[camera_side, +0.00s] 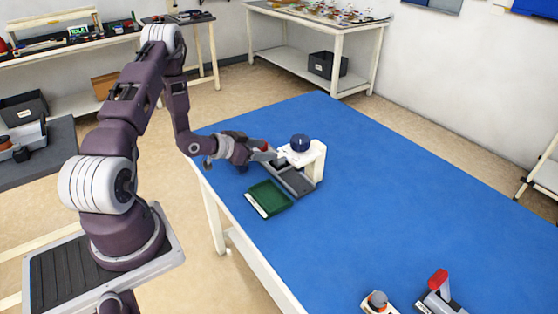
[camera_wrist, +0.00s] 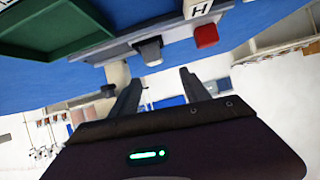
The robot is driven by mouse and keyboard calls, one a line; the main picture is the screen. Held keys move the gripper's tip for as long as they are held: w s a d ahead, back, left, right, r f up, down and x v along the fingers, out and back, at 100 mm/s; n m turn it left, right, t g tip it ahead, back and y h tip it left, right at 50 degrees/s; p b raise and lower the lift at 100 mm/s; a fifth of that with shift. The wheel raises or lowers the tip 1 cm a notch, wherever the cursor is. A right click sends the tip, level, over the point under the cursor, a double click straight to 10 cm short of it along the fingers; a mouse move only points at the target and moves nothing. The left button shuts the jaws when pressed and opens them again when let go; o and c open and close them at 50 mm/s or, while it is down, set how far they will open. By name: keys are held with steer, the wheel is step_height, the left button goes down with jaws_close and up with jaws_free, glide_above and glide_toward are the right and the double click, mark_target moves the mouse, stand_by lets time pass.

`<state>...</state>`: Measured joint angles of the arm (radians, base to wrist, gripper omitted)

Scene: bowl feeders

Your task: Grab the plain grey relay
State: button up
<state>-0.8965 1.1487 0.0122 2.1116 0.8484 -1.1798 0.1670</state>
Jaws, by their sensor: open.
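A plain dark grey block that looks like the relay (camera_wrist: 149,51) sits on a grey ledge in the wrist view. A red block (camera_wrist: 205,36) sits beside it on the right, near a white label with an H. My gripper (camera_wrist: 159,77) is open and empty, and its two fingers point toward the grey block, which appears just beyond the gap between the tips. In the side view my gripper (camera_side: 262,154) is at the left of the white feeder stand (camera_side: 316,163) with a dark blue bowl (camera_side: 300,142). The grey block cannot be made out there.
A green tray (camera_side: 268,198) lies in front of the feeder's grey base (camera_side: 299,182); it also fills the upper left of the wrist view (camera_wrist: 55,45). A red-topped device (camera_side: 438,283) and a small round-topped one (camera_side: 377,300) stand at the front right. Much of the blue table is clear.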

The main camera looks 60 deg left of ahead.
mark_target(279, 160)
steer(key=shift+s+d+f+n+t, duration=0.1)
steer(key=shift+s+f+n+t, duration=0.15)
steer(key=shift+f, duration=0.25)
steer(key=shift+s+d+f+n+t, duration=0.15)
steer(key=shift+s+f, duration=0.15)
steer(key=shift+f, duration=0.15)
steer(key=x, duration=0.6)
steer(key=shift+w+f, duration=0.3)
steer(key=shift+f, duration=0.1)
jaws_close()
